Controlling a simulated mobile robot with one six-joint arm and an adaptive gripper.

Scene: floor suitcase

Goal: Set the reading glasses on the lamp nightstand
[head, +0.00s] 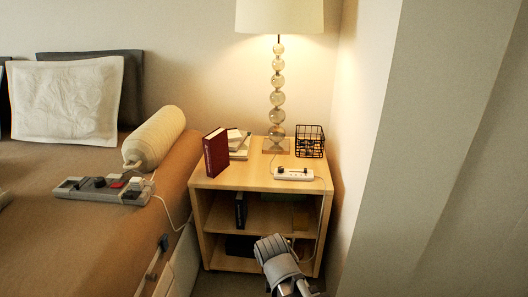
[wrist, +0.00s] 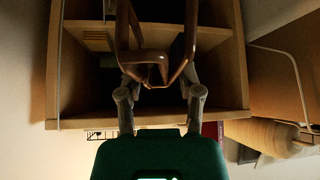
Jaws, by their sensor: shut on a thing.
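The nightstand (head: 235,182) is light wood with open shelves and stands in the corner. The lamp (head: 277,100), with stacked glass balls and a pale shade, stands lit at the back of its top. The reading glasses (wrist: 152,54) look brown-framed in the wrist view and sit at my fingertips. My gripper (wrist: 161,90) is shut on them, in front of the shelves as the wrist view shows. In the head view only part of my grey arm shows, low in front of the nightstand; the glasses cannot be made out there.
On the top are a dark red book (head: 215,153), pale books (head: 239,146), a black wire basket (head: 310,141) and a white power strip (head: 294,174). The front middle is clear.

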